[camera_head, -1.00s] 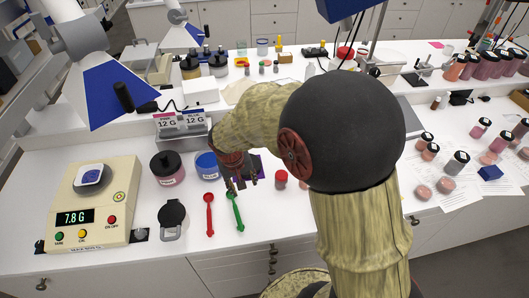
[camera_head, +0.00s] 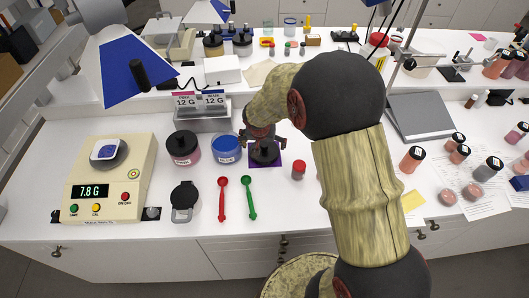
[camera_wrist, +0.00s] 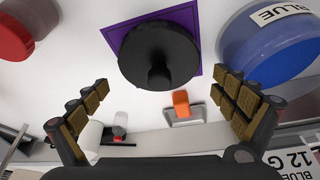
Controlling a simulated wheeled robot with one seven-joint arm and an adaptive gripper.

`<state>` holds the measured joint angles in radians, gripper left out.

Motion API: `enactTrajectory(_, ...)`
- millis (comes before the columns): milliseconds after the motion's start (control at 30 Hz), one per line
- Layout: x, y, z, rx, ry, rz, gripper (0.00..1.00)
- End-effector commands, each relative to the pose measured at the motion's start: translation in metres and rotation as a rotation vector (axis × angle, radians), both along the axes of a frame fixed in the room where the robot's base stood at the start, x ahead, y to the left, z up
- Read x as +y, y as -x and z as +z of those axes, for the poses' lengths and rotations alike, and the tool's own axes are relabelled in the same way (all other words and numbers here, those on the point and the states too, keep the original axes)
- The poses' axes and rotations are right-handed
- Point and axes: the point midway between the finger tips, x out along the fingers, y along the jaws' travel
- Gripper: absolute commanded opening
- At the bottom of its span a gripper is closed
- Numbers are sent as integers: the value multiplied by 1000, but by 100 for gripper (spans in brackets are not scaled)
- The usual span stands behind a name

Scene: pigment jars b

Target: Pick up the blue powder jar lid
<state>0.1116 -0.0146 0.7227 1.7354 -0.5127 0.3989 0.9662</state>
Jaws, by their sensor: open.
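A black round lid with a knob (camera_head: 264,154) lies on a purple square mat (camera_head: 279,163), right of the blue jar (camera_head: 227,150). The blue jar has no black lid on it; blue shows at its top. In the wrist view the lid (camera_wrist: 158,50) lies on the purple mat (camera_wrist: 191,17), its knob toward me, with the blue jar (camera_wrist: 268,45) to the right. My gripper (camera_wrist: 160,92) is open and empty, its fingers spread on either side below the lid in the picture. In the head view my gripper (camera_head: 264,136) is just behind the lid.
The pink jar (camera_head: 183,150) with a black lid stands left of the blue jar. Red (camera_head: 222,198) and green (camera_head: 248,198) spoons lie in front. A small red-capped jar (camera_head: 298,170) stands right of the mat, the scale (camera_head: 108,180) far left. A label stand (camera_head: 202,116) is behind.

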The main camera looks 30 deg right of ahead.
Motion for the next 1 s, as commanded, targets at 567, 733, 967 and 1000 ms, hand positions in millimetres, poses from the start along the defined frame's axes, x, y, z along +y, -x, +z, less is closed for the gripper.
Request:
enactTrajectory(567,-7,-7,-30,1,0,0,90)
enactTrajectory(733,-7,-7,-30,1,0,0,81)
enactTrajectory(967,-7,-7,-30,1,0,0,68)
enactTrajectory(1000,-7,-7,-30,1,0,0,65)
